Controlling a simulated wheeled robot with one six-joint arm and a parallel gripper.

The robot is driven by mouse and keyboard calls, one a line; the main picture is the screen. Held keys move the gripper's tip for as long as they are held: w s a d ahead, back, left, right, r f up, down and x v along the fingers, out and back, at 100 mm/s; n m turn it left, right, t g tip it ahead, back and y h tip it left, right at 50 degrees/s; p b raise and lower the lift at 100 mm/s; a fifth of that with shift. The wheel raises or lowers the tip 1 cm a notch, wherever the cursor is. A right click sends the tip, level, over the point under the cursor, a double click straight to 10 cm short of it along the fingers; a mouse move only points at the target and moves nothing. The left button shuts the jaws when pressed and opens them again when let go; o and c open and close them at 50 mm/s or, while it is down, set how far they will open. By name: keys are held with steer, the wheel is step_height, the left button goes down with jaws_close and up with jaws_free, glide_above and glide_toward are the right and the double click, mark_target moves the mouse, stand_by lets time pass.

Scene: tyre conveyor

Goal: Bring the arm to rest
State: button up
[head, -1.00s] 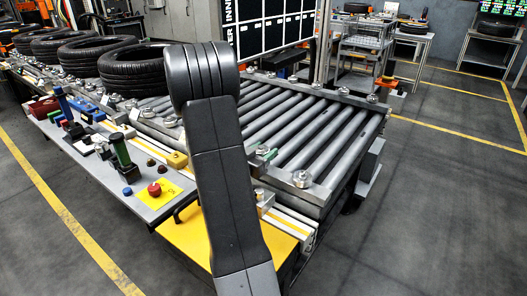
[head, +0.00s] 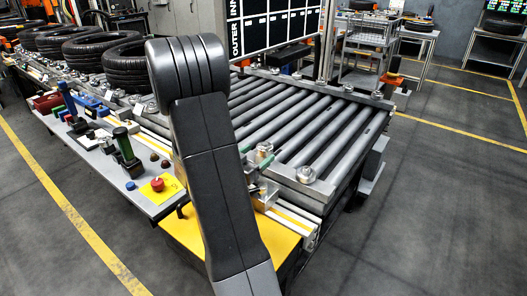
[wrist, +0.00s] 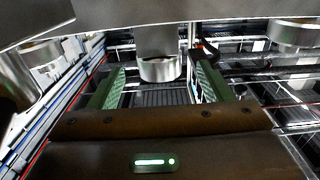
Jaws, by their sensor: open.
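My arm (head: 210,175) stands upright in the middle of the head view, its rounded joint at the top, in front of the roller conveyor (head: 310,130). My gripper (wrist: 158,85) shows in the wrist view as a brown body with two green-lined fingers. The fingers are wide apart, with nothing seen held between them. A silver cylinder (wrist: 160,69) appears beyond and between them; its distance is unclear.
Several black tyres (head: 128,64) lie on the line at back left. A side shelf (head: 150,203) carries small tools, a green-handled tool (head: 123,143) and a red button (head: 158,184). A dark panel (head: 275,28) stands behind the rollers. The floor at right (head: 440,200) is clear.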

mark_target(267, 144)
steer(key=shift+v, duration=0.85)
steer(key=shift+w, duration=0.1)
steer(key=x, duration=0.7)
steer(key=shift+d, duration=0.2)
steer(key=shift+w+r+p, duration=0.15)
steer(key=shift+r+p, duration=0.2)
steer(key=shift+p, duration=0.25)
steer(key=shift+r, duration=0.35)
steer(key=shift+f, duration=0.2)
